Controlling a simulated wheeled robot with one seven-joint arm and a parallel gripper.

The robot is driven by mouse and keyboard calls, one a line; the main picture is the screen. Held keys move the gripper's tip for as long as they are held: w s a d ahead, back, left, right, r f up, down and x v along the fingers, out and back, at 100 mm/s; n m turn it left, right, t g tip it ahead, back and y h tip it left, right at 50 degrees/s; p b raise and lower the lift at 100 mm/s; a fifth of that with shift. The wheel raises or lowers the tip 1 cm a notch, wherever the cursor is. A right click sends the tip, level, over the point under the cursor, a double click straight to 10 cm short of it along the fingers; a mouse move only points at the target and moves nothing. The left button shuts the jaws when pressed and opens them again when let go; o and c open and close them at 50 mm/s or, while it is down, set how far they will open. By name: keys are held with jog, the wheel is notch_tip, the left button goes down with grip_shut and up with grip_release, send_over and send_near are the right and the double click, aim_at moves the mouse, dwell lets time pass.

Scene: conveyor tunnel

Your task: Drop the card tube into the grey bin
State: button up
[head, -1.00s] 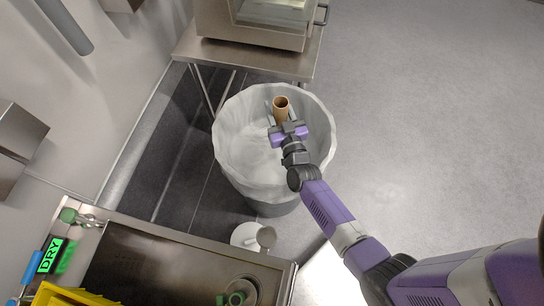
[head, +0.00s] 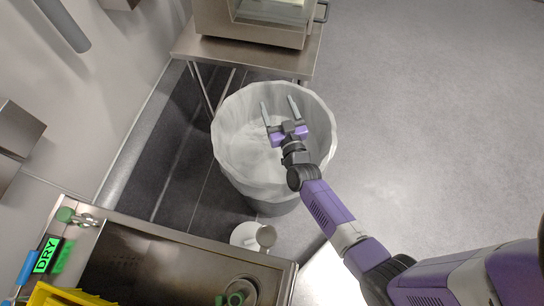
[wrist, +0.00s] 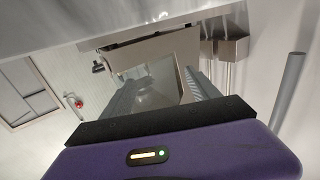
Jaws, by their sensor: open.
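My gripper (head: 281,112) is open and empty over the mouth of the grey bin. Its two fingers stand apart in the head view, with only the bin's liner behind them. The grey bin (head: 262,202) stands on the floor with a pale, crumpled liner (head: 235,150) folded over its rim. The card tube is not visible in either view now. The part of the bin's inside behind my gripper and wrist is hidden. The wrist view shows nothing between the fingers (wrist: 165,95).
A steel table (head: 300,65) with an oven-like appliance (head: 255,22) stands behind the bin. A steel counter (head: 150,262) with a yellow crate (head: 65,297) is at the front left. A white object (head: 245,236) lies by the bin's foot. Open floor (head: 430,130) is on the right.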

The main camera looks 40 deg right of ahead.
notch_tip(320, 180, up, 20)
jog(key=p, duration=0.5)
jog(key=shift+f, duration=0.25)
